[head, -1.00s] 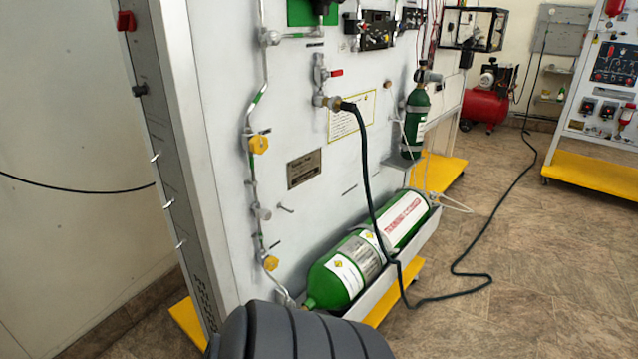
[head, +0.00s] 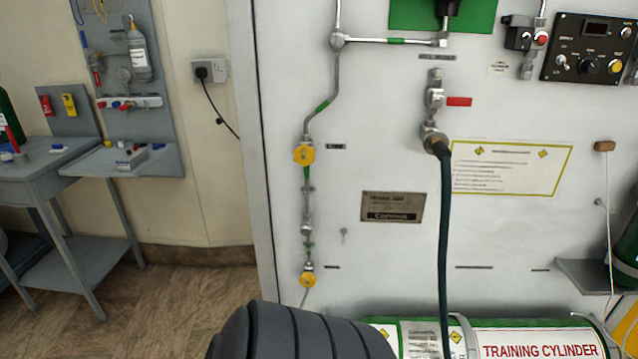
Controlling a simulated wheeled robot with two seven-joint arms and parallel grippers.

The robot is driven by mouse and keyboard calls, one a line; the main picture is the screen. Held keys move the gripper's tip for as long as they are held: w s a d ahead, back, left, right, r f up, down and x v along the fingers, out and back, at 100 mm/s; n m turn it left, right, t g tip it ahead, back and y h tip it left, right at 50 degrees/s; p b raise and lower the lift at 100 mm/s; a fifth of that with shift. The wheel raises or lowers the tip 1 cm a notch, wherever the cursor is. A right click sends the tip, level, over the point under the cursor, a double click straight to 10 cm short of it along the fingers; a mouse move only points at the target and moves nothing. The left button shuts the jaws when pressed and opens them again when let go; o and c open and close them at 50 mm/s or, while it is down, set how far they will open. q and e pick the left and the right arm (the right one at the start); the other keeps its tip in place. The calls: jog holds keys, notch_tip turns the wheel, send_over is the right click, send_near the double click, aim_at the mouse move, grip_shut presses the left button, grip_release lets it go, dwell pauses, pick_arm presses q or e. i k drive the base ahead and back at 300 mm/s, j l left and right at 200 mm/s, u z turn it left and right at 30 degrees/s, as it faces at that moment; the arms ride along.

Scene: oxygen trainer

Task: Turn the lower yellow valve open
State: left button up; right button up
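The lower yellow valve (head: 308,279) is a small round yellow knob near the bottom of the thin pipe on the left of the white panel (head: 400,265). The upper yellow valve (head: 304,154) sits on the same pipe above it. Both are uncovered. Neither gripper shows in the head view. A dark ribbed part of my own body fills the bottom centre, just below the lower valve in the picture. Whether the lower valve is open or shut cannot be told.
A green training cylinder (head: 500,339) lies along the panel's foot. A dark hose (head: 445,250) hangs from a fitting with a red lever (head: 459,101). A grey workbench (head: 50,170) stands at the left. The floor (head: 180,290) between bench and panel is clear.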

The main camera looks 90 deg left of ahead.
aim_at(306, 279)
jog(key=i+u, duration=0.15)
jog(key=u, duration=0.3)
jog(key=i+l+u, duration=0.1)
jog(key=u, duration=0.35)
jog(key=i+l+u, duration=0.1)
jog(key=u, duration=0.3)
jog(key=l+u, duration=0.2)
jog(key=u, duration=0.25)
jog(key=i+l+u, duration=0.1)
jog(key=u, duration=0.35)
jog(key=l+u, duration=0.3)
jog(key=u, duration=0.15)
